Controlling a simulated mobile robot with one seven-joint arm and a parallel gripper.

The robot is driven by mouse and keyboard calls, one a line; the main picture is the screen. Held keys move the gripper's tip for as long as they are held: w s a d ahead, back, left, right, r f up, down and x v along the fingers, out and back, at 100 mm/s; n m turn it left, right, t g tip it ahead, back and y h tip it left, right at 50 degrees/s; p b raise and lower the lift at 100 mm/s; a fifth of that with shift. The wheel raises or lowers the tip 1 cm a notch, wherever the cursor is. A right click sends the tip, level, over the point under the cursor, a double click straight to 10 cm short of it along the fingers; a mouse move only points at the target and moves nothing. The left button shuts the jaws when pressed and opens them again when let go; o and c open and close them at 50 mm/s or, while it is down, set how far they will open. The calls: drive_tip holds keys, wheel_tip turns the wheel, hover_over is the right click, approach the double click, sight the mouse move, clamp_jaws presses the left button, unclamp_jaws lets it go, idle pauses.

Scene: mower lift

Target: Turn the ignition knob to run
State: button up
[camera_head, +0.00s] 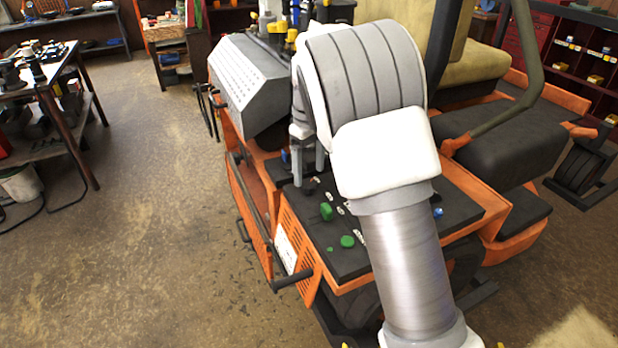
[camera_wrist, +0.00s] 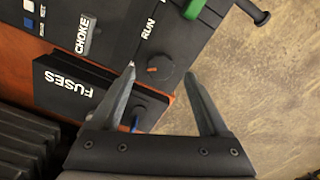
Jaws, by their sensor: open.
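The ignition knob (camera_wrist: 156,73) is a round dark knob with an orange mark on the dark control panel in the wrist view. Its orange mark points to the left, and the white RUN label (camera_wrist: 149,29) stands above it. My gripper (camera_wrist: 160,70) is open, with one fingertip left of the knob and the other right of it. I cannot tell whether either finger touches the knob. In the head view, the control panel (camera_head: 352,264) lies partly behind my arm, and the knob cannot be made out clearly there.
A black FUSES box (camera_wrist: 62,88) and a CHOKE lever (camera_wrist: 88,40) are left of the knob. A green handle (camera_wrist: 195,8) is above right. In the head view, green knobs (camera_head: 326,211) rise from the panel, and the grey hood (camera_head: 248,85) stands behind. Open floor lies left.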

sight(309, 182)
drive_tip(key=shift+f, duration=1.6)
clamp_jaws()
drive_tip(key=shift+m, duration=0.3)
drive_tip(key=m+p, duration=0.1)
drive_tip(key=m, duration=0.4)
drive_tip(key=shift+r+m, duration=0.1)
drive_tip(key=shift+m, duration=0.2)
drive_tip(key=m, duration=0.5)
drive_tip(key=shift+m+p, duration=0.3)
drive_tip(key=shift+p, duration=0.1)
